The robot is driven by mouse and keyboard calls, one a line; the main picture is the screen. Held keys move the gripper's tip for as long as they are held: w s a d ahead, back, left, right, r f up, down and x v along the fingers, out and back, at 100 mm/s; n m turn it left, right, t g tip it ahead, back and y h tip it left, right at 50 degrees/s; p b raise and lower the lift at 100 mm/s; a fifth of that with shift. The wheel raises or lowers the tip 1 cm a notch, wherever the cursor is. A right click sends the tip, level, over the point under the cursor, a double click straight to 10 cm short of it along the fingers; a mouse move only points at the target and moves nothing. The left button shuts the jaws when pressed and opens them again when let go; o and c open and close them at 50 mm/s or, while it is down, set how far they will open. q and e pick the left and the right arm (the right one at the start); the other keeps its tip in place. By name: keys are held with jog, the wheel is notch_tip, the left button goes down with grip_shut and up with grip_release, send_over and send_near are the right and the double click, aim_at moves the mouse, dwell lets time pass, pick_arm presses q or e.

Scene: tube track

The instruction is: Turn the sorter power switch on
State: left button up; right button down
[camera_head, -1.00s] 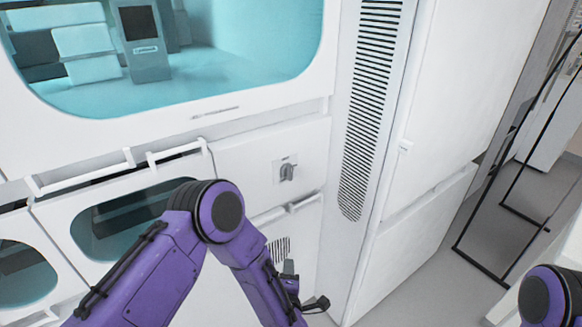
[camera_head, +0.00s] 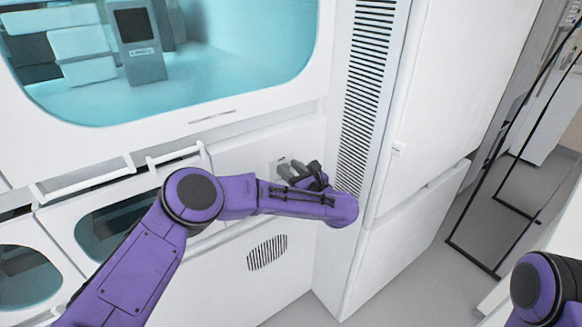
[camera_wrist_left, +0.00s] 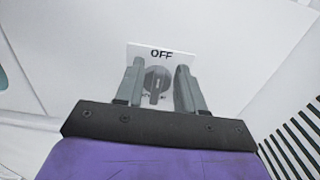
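The power switch is a grey rotary knob (camera_wrist_left: 156,84) on a white plate (camera_wrist_left: 150,52) marked "OFF", on the white machine front. In the left wrist view the knob sits between the two grey fingers of my left gripper (camera_wrist_left: 158,82). The fingers are apart, with a gap visible on each side of the knob. In the head view my left gripper (camera_head: 287,170) is at the panel and hides most of the switch; part of its plate (camera_head: 280,161) shows. My right gripper is out of view; only part of my right arm shows at the lower right.
A large teal-lit window (camera_head: 230,60) is above the panel. White handles (camera_head: 175,154) stick out left of the switch. A black slatted vent (camera_head: 365,90) is close on the right. A black wire frame (camera_head: 480,230) stands farther right over open floor.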

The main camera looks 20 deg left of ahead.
pick_arm(q)
grip_shut()
jog(key=m+b, duration=0.2)
jog(key=m, duration=0.1)
jog(key=shift+w+d+f+m+b, duration=0.2)
jog(key=shift+w+d+m+b, duration=0.05)
jog(key=shift+w+m+b, duration=0.15)
jog(key=m, duration=0.1)
jog(key=m+b, duration=0.1)
jog(key=m, duration=0.1)
jog(key=shift+w+d+f+m, duration=0.15)
jog(key=shift+w+d+m, duration=0.05)
jog(key=shift+w+m, duration=0.1)
jog(key=m, duration=0.1)
jog(key=m+b, duration=0.1)
jog(key=shift+w+d+f+m, duration=0.1)
jog(key=shift+d+f+m, duration=0.1)
jog(key=shift+m, duration=0.2)
jog(key=m, duration=0.2)
jog(key=shift+w+f+m, duration=0.15)
jog(key=shift+f+m, duration=0.05)
jog(key=shift+m, duration=0.2)
jog(key=m, duration=0.2)
jog(key=f+m, duration=0.1)
jog(key=m, duration=0.1)
jog(key=shift+w+d+m, duration=0.1)
jog(key=shift+m, duration=0.3)
jog(key=shift+f, duration=0.1)
